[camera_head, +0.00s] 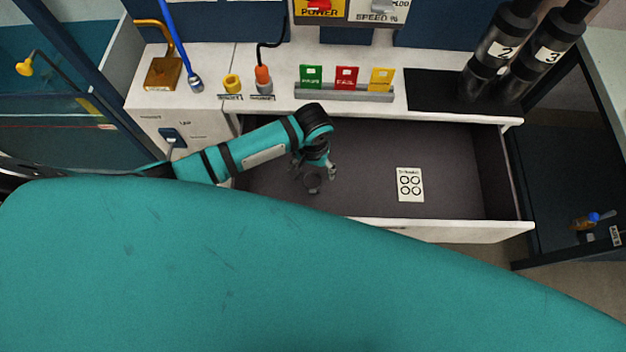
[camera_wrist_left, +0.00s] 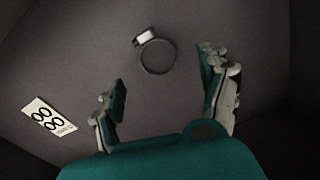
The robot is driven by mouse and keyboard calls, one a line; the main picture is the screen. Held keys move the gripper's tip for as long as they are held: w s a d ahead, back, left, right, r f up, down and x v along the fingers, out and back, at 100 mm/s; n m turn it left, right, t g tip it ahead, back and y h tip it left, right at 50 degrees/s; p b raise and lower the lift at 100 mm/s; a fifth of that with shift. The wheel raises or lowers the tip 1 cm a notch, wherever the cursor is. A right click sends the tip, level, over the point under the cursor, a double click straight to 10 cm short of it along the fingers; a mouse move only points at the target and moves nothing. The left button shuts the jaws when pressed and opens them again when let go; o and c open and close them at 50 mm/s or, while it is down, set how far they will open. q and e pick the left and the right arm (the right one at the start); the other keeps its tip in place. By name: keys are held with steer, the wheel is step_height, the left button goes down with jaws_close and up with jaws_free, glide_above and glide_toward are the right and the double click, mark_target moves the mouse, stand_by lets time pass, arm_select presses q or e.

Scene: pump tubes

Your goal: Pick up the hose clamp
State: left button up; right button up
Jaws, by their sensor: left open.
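The hose clamp (camera_wrist_left: 158,57) is a thin dark ring with a light screw housing. In the left wrist view it lies on the drawer floor, ahead of and between the fingers. My left gripper (camera_wrist_left: 165,90) is open and empty, its two fingers apart and the clamp just beyond their tips. In the head view my left gripper (camera_head: 322,178) reaches down into the open drawer (camera_head: 442,229). In that view I cannot make out the clamp clearly near the gripper. My right gripper is not in view.
A white card with circles (camera_head: 410,185) lies on the drawer floor, right of my gripper. Coloured tags (camera_head: 346,78) stand in a rack on the counter above. Dark cylinders (camera_head: 498,50) stand at the back right. The drawer's right side is free.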

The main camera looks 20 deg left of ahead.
mark_target(313, 180)
arm_select(q)
steer(key=f, duration=0.4)
steer(key=shift+s+f, duration=0.2)
steer(key=shift+f, duration=0.05)
steer(key=c, duration=1)
